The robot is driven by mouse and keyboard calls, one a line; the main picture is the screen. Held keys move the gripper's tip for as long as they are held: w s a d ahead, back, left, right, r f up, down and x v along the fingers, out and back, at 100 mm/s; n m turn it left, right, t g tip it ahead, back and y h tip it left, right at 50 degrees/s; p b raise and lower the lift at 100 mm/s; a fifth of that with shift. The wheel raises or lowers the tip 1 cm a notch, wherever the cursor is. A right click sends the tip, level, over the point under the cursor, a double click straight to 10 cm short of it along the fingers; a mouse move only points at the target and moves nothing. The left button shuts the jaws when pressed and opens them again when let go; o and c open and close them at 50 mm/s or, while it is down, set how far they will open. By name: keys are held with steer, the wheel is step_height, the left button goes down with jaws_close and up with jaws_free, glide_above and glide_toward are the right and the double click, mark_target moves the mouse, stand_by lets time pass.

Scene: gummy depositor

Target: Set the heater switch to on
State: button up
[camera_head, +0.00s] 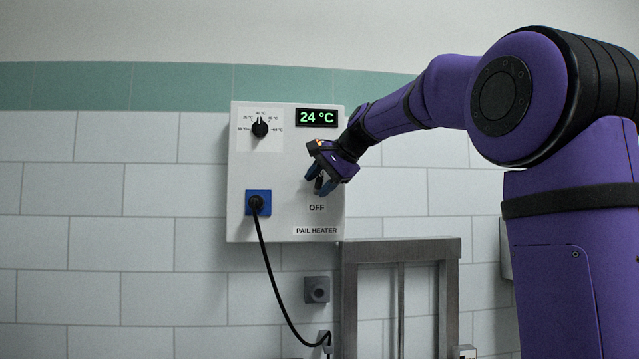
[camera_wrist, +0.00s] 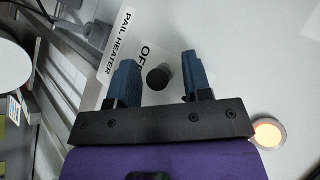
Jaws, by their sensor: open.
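The pail heater control box (camera_head: 275,220) is a white panel on the tiled wall. Its heater switch (camera_head: 319,186) is a small dark lever just above the word OFF, partly hidden by my fingers in the head view. In the wrist view the switch (camera_wrist: 158,78) shows as a dark round-ended lever between the two blue fingers. My gripper (camera_head: 317,181) is at the panel, also in the wrist view (camera_wrist: 159,60). It is open, with a finger on each side of the lever and visible gaps.
A green display (camera_head: 317,118) reads 24 °C. A black dial (camera_head: 260,128) is at upper left, and a black plug (camera_head: 256,203) sits in a blue socket with its cable hanging down. An amber lamp (camera_wrist: 268,133) glows beside my gripper. A metal frame (camera_head: 400,250) stands below.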

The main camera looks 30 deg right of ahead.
steer(key=v, duration=1)
steer(key=shift+s+d+r, duration=0.15)
steer(key=shift+s+r, duration=0.05)
steer(key=shift+s, duration=0.05)
steer(key=s+a+f+n+g+h, duration=0.1)
steer(key=s+a+f+n, duration=0.3)
steer(key=s+f, duration=0.5)
steer(key=s+a+f+n+g+h, duration=0.1)
steer(key=s+a+f+n, duration=0.3)
steer(key=s+f, duration=0.5)
steer(key=s+a+f+n+g+h, duration=0.1)
steer(key=s+a+f+n, duration=0.3)
steer(key=s+f, duration=0.5)
step_height(320, 180, down, 8)
steer(key=shift+s+r+g+h, duration=0.25)
steer(key=shift+s+g+h, duration=0.05)
steer(key=shift+g, duration=0.1)
